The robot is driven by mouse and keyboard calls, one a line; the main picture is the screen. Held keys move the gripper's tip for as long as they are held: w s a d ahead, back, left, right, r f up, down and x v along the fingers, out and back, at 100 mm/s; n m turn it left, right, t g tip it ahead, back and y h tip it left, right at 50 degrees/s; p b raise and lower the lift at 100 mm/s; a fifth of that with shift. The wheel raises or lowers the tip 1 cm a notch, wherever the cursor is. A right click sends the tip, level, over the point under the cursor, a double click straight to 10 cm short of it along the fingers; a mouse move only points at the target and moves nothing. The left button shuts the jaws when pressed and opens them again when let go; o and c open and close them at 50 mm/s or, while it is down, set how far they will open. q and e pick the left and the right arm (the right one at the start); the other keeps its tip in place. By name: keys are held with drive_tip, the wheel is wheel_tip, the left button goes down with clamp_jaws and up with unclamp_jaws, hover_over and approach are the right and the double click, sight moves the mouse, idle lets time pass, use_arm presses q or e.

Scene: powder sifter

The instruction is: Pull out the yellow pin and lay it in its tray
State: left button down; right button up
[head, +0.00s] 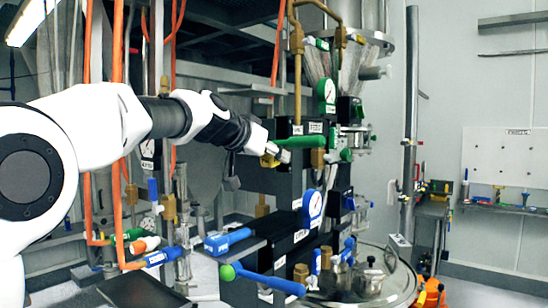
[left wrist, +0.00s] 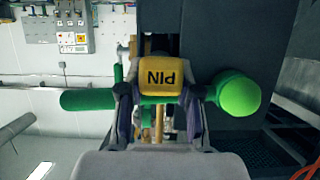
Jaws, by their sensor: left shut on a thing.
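The yellow pin (left wrist: 160,74) shows between my left fingers in the left wrist view, its PIN label upside down. In the head view a bit of the yellow pin (head: 269,161) shows at the fingertips. My left gripper (head: 268,150) is shut on it, beside the dark valve frame. A green lever (left wrist: 88,100) with a ball end lies behind the pin and fingers. I cannot tell whether the pin is still seated. A dark flat tray (head: 140,291) lies at the bottom left of the head view; I cannot tell if it is the pin's.
Gauges and brass pipes crowd the frame. Orange hoses (head: 118,60) hang near the arm. A shelf (head: 500,208) with small items is at the far right.

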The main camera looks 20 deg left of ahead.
sight(265, 157)
use_arm(q)
drive_tip(key=shift+s+a+f, duration=0.1)
drive_tip(key=shift+s+f, duration=0.15)
drive_tip(key=shift+f, duration=0.05)
drive_tip(key=shift+s+a+r+b, duration=0.1)
drive_tip(key=shift+s+a+b, duration=0.1)
drive_tip(key=shift+s+b, duration=0.25)
drive_tip(key=shift+s, duration=0.3)
drive_tip(key=shift+s+a+b, duration=0.2)
drive_tip(key=shift+s+b, duration=0.1)
drive_tip(key=shift+w, duration=0.1)
drive_tip(key=shift+s, duration=0.2)
drive_tip(key=shift+s+a+b, duration=0.25)
drive_tip(key=shift+s+b, duration=0.3)
drive_tip(key=shift+s, duration=0.05)
